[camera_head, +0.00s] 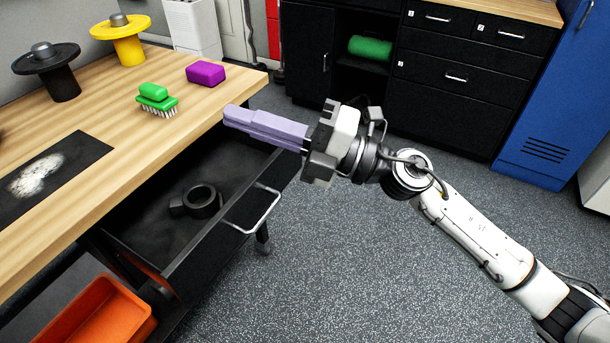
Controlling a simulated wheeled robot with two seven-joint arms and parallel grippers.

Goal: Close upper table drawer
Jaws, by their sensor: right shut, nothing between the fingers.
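The upper table drawer (180,262) is black and pulled out from under the wooden table (190,119). It has a silver bar handle (262,218) on its front. A black ring-shaped object (201,201) lies inside it. My right gripper (228,115), with long lilac fingers, is shut and empty. In the picture it is above the far end of the drawer, beside the table's corner, apart from the handle. The fingers hide part of the drawer's far end. My left gripper is not in view.
On the table are a green brush (156,100), a purple block (205,73), a black spool (56,74), a yellow spool (124,40) and a black mat (48,178). An orange bin (105,318) sits below the drawer. Black cabinets (450,90) stand behind. The grey floor is clear.

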